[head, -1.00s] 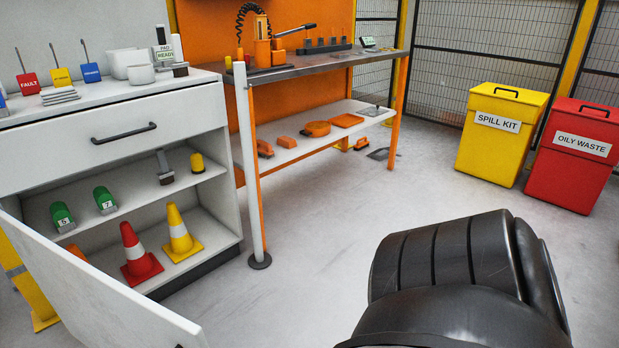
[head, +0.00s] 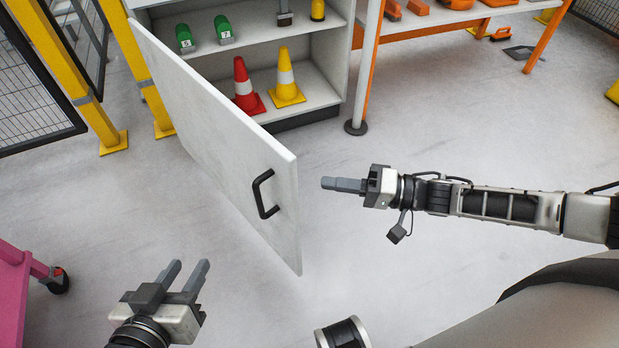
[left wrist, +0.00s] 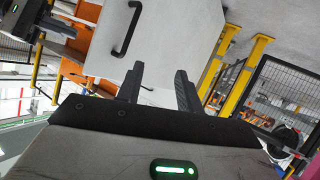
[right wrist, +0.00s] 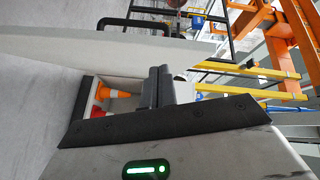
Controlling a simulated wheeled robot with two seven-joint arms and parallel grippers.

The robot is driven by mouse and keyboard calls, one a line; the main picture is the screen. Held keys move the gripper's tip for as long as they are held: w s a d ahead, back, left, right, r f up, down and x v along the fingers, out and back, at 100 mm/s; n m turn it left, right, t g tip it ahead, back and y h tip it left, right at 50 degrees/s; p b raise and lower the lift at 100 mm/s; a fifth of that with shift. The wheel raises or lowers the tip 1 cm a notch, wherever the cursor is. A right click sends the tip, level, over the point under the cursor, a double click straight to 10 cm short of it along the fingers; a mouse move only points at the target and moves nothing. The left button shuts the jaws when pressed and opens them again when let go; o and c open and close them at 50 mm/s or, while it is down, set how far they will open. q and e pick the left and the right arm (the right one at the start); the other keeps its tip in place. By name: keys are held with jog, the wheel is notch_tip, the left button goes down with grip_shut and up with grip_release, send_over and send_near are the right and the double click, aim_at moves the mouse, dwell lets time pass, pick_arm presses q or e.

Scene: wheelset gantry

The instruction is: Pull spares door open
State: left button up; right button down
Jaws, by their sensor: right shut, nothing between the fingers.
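The white spares door (head: 215,125) stands swung out wide from its cabinet in the head view. Its black bar handle (head: 264,194) is near the free edge. The left wrist view shows the door (left wrist: 165,45) and handle (left wrist: 127,28) ahead of my left gripper. My left gripper (head: 188,277) is open and empty, low and left of the handle, apart from the door. My right gripper (head: 325,183) is shut and empty, to the right of the door's free edge and not touching it. The right wrist view shows its closed fingers (right wrist: 158,72) and the door nearly edge-on (right wrist: 130,52).
Inside the cabinet (head: 340,75) are a red cone (head: 245,90), a yellow cone (head: 286,80) and green parts (head: 223,30). A grey post (head: 366,70) stands right of it. Yellow fence posts (head: 80,80) are left, a pink cart (head: 20,290) lower left. Floor right of the door is clear.

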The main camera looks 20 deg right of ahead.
jog(key=w+d+m+g+y+b, duration=0.1)
jog(key=d+m+g+b, duration=0.1)
jog(key=d, duration=0.6)
pick_arm(q)
jog(key=d+b, duration=0.1)
jog(key=t+h+b, duration=0.1)
jog(key=shift+d+r+t+b, duration=0.3)
jog(key=shift+d, duration=0.1)
pick_arm(e)
jog(key=w+a+r, duration=0.1)
jog(key=w+a, duration=0.1)
jog(key=a, duration=1)
jog(key=shift+w+r+y, duration=0.2)
jog(key=shift+w+y, duration=0.1)
pick_arm(q)
jog(key=shift+r, duration=0.1)
pick_arm(e)
jog(key=shift+a, duration=0.1)
